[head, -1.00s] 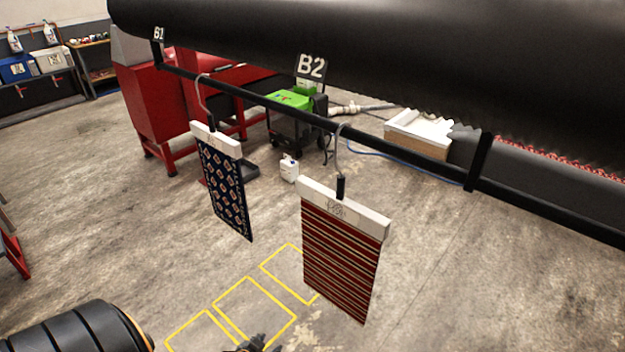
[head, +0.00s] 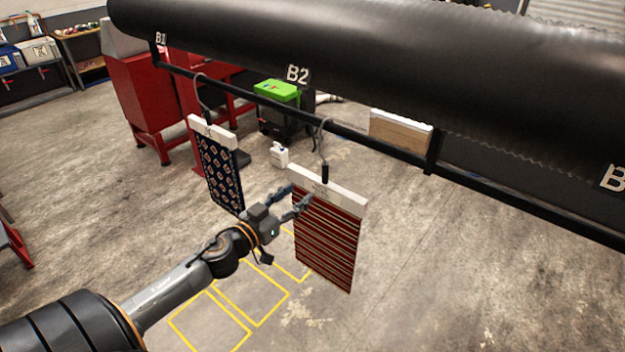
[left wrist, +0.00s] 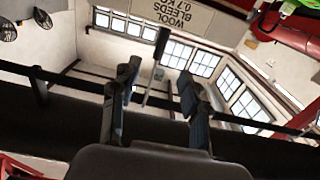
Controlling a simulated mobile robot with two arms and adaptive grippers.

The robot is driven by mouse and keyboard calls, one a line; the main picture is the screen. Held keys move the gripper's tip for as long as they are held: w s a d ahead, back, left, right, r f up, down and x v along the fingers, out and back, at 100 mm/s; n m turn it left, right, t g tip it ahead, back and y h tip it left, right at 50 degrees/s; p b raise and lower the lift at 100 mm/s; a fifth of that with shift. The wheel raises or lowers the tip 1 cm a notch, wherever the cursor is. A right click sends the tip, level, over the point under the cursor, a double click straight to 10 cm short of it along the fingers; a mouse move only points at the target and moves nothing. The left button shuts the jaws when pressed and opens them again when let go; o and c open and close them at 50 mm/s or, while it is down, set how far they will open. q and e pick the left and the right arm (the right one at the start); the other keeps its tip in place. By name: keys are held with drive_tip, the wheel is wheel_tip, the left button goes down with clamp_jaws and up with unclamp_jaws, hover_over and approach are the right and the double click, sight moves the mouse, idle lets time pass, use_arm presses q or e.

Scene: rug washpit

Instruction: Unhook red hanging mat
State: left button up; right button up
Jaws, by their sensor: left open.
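The red striped mat (head: 328,243) hangs from a white header bar (head: 327,190) with a black stem and a grey hook (head: 322,140) over the black rail (head: 355,135). My left gripper (head: 296,199) is open beside the left end of the header bar, its fingers pointing toward it; I cannot tell whether they touch. In the left wrist view, the open fingers (left wrist: 160,88) appear on either side of the hook's black stem (left wrist: 162,44), with the lettered white bar (left wrist: 168,20) at the top. Nothing is held. My right gripper is not in view.
A dark blue patterned mat (head: 220,172) hangs close on the left from its own hook. A large black roller (head: 400,55) runs above the rail. A green-topped machine (head: 280,108) and white jug (head: 279,155) stand behind. Yellow floor outlines (head: 250,302) lie below.

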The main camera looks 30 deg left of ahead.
sight(323, 174)
use_arm(q)
drive_tip(key=shift+w+d, duration=0.15)
drive_tip(key=shift+w, duration=2.25)
drive_tip(key=shift+w+d, duration=0.1)
drive_tip(key=shift+w, duration=2.3)
drive_tip(key=shift+w+d+f, duration=0.1)
drive_tip(key=shift+w+d, duration=0.05)
drive_tip(key=shift+w, duration=1.3)
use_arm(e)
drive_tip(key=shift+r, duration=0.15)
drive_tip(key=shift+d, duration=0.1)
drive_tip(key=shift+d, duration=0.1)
use_arm(q)
clamp_jaws()
